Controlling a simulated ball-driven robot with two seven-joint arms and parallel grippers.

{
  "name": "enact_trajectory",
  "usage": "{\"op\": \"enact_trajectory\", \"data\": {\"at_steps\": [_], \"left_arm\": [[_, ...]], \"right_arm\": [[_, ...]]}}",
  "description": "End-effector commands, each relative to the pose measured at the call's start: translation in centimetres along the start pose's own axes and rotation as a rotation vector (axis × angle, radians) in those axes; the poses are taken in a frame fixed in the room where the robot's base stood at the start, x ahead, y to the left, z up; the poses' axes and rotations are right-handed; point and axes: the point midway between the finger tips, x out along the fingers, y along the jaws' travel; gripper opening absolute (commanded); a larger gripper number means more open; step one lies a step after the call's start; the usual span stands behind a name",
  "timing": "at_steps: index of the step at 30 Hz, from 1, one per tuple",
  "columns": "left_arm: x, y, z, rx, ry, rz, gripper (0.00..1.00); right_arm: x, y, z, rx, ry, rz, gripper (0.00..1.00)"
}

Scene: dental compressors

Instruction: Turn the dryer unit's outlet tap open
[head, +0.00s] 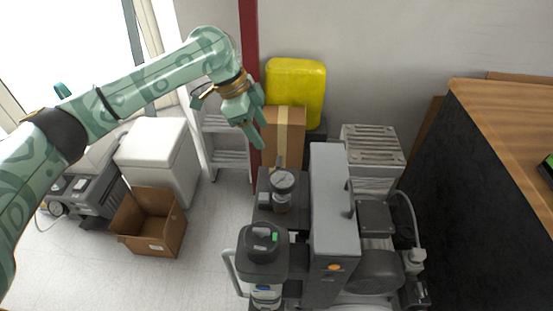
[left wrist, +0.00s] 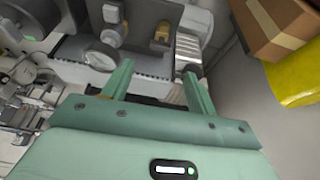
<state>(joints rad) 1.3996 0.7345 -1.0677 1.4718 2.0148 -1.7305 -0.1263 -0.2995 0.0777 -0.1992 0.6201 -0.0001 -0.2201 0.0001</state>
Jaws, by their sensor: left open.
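The compressor set (head: 334,210) with a tall grey housing stands at the lower middle of the head view. A round gauge (head: 283,180) sits on its left part, and a small upright fitting (head: 279,161) shows just behind it. In the left wrist view the gauge (left wrist: 101,55) is at the upper left, and a small brass-coloured fitting (left wrist: 162,35) is to its right; I cannot tell for certain whether it is the outlet tap. My left gripper (head: 260,125) is open and empty, above and behind the gauge. Its two fingers also show in the wrist view (left wrist: 157,72).
A cardboard box (head: 283,135) and yellow container (head: 296,88) stand behind, near a red post (head: 250,60). A step ladder (head: 224,145), white bin (head: 158,160) and open carton (head: 150,222) are left. A wood-topped counter (head: 510,110) bounds the right.

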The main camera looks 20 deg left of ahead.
Motion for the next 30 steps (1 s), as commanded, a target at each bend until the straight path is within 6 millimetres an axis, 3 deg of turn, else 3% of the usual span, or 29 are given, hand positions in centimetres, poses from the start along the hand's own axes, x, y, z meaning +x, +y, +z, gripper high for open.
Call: {"op": "enact_trajectory", "data": {"at_steps": [1, 9, 15, 24, 25, 30], "left_arm": [[2.5, -0.1, 0.4, -0.003, -0.002, 0.010, 0.58], [8.2, -0.1, 0.3, -0.004, -0.001, 0.006, 0.58], [9.8, -0.1, 0.1, -0.003, 0.001, 0.001, 0.58], [9.8, -0.1, 0.0, -0.002, 0.002, -0.002, 0.58], [9.8, -0.1, 0.0, -0.002, 0.001, -0.002, 0.55], [9.8, -0.1, 0.0, -0.003, 0.001, -0.002, 0.13]], "right_arm": [[1.3, -0.3, 0.5, 0.000, -0.017, -0.008, 0.36], [3.2, 1.9, 0.1, -0.063, -0.052, 0.020, 0.36], [3.7, 2.7, -0.2, -0.086, -0.063, 0.032, 0.36], [3.6, 2.9, -0.3, -0.090, -0.064, 0.035, 0.36], [3.6, 2.9, -0.3, -0.090, -0.064, 0.035, 0.36], [3.6, 2.9, -0.3, -0.090, -0.064, 0.035, 0.36]]}}
